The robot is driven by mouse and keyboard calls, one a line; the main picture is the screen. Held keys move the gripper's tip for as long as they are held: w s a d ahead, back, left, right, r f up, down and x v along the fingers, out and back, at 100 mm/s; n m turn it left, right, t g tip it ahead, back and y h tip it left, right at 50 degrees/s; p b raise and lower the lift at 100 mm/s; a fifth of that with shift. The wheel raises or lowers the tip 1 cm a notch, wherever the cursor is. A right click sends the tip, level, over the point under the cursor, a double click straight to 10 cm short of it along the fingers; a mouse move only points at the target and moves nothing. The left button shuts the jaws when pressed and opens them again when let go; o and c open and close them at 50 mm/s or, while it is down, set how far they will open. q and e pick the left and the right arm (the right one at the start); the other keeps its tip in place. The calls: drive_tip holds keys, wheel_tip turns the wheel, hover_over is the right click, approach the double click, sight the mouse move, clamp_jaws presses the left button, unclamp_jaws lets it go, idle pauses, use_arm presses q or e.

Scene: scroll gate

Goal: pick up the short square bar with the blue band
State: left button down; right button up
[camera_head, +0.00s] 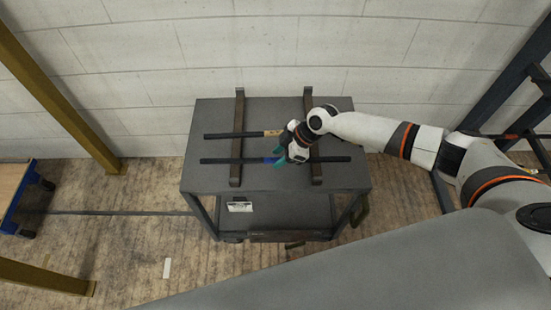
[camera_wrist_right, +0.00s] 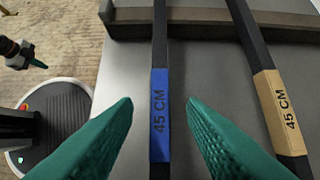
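The dark square bar with the blue band (camera_wrist_right: 159,118) lies across two raised rails on a grey cart; the band reads "45 CM". It is the nearer of two bars in the head view (camera_head: 232,161). My right gripper (camera_head: 280,157) is over this bar at the band. In the right wrist view its teal fingers are open, one on each side of the blue band, with gaps to the bar. Nothing is between them but the bar below. A teal-tipped dark part at the wrist view's upper left looks like my left gripper (camera_wrist_right: 22,56); its opening is unclear.
A second dark bar with a tan band (camera_wrist_right: 280,112), also marked "45 CM", lies behind the first. The left rail (camera_head: 238,140) and right rail (camera_head: 312,150) stand on the cart (camera_head: 205,178). A block wall is behind; yellow posts (camera_head: 60,100) stand left.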

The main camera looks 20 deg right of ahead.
clamp_jaws()
drive_tip(key=shift+r, duration=0.15)
